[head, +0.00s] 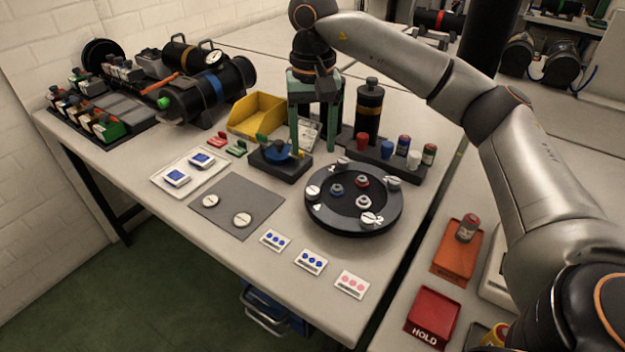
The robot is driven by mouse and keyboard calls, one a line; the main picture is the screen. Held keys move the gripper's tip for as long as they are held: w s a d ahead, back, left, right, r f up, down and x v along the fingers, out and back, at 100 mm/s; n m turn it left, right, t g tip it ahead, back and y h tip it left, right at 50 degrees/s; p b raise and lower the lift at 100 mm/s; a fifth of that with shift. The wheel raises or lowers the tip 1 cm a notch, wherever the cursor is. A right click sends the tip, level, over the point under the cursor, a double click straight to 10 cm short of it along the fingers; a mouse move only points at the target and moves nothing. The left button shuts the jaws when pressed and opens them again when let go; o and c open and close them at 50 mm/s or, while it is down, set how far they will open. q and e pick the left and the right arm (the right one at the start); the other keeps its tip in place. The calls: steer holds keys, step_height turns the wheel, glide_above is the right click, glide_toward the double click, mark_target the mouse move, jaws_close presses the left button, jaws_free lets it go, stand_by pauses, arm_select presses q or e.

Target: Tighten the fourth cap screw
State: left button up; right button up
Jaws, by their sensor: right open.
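My right gripper (314,146) comes down from the top with two green fingers spread apart and nothing seen between them. Its fingertips are just behind and to the right of a black block (268,172) with a blue round part (281,151) on top. In front to the right, a round black plate (350,227) carries several pale round pieces near its rim, one of them a front piece (370,219), and smaller blue, red and white-topped pieces in its middle. I cannot tell which piece is the fourth cap screw. My left gripper is out of view.
A yellow bin (257,113) and a lying blue-banded cylinder (211,86) are at left. A grey mat (238,202) holds two pale discs. A red HOLD tray (432,318) is at right.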

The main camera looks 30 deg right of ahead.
mark_target(313, 190)
step_height(313, 190, down, 11)
steer(key=shift+r+b, duration=0.1)
steer(key=shift+b, duration=0.35)
jaws_close()
stand_by(0.3)
